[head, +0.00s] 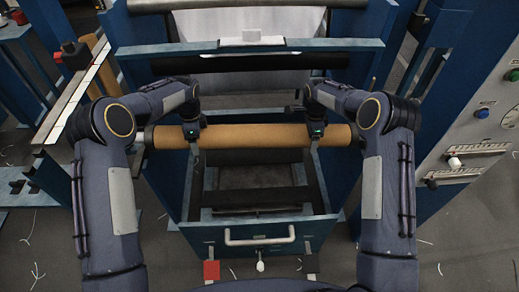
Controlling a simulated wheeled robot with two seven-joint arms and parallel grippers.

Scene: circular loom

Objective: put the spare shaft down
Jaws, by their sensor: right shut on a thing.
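The spare shaft, which I take to be the long brown roll (255,136) with a grey end at its left, lies level across the middle of the head view. My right gripper (316,131) is shut on it, right of its middle. My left gripper (192,133) is at the roll, left of its middle; its fingers are too small and dark to tell whether they are closed. The roll is over the open blue frame (310,228). Whether anything besides my grippers bears it cannot be seen.
A dark roller (250,63) runs across the blue machine behind the roll, with a white block (251,35) above it. A metal handle (259,237) is on the frame's near side. A control panel (480,130) stands at right. Scraps lie on the floor.

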